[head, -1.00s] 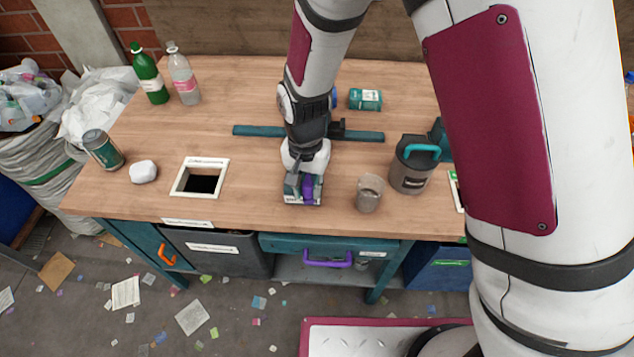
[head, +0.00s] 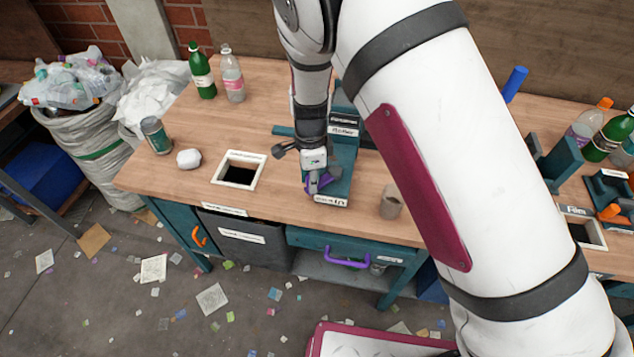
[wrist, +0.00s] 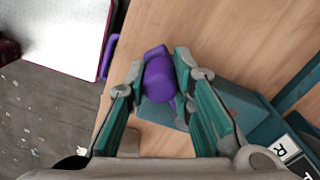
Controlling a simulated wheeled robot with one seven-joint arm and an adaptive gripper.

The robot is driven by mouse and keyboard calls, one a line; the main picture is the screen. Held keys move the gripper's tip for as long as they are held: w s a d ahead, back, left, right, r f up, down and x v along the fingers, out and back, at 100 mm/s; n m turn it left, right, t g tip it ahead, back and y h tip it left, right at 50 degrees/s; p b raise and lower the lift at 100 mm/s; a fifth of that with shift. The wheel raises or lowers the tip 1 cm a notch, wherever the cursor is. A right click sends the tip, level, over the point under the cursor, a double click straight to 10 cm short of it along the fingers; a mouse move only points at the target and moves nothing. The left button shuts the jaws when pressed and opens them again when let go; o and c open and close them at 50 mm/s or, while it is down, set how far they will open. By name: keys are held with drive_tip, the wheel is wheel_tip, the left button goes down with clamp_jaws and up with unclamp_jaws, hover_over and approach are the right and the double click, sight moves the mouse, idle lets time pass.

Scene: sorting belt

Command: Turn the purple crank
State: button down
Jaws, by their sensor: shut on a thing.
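The purple crank knob (wrist: 158,80) is between my gripper's two teal-padded fingers (wrist: 160,72) in the wrist view. The fingers are shut on it from both sides. The crank (head: 322,183) is mostly covered by my gripper (head: 317,178) in the head view, with a bit of purple showing. It is on the front of a teal unit (head: 345,168) with white labels, standing on the wooden bench near its front edge. The crank's far arm and pivot are hidden.
A square hole with a white frame (head: 258,158) lies left of the unit. A grey cup (head: 391,202) stands to the right. A purple drawer handle (head: 347,258) is below the bench edge. Bottles (head: 202,75) stand at the back left.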

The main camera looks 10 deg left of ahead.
drive_tip(key=shift+w+a+m, duration=0.5)
drive_tip(key=shift+w+m, duration=0.1)
drive_tip(key=shift+m, duration=0.5)
drive_tip(key=c, duration=1.4)
unclamp_jaws()
drive_tip(key=shift+o, duration=0.2)
wheel_tip(320, 180, up, 12)
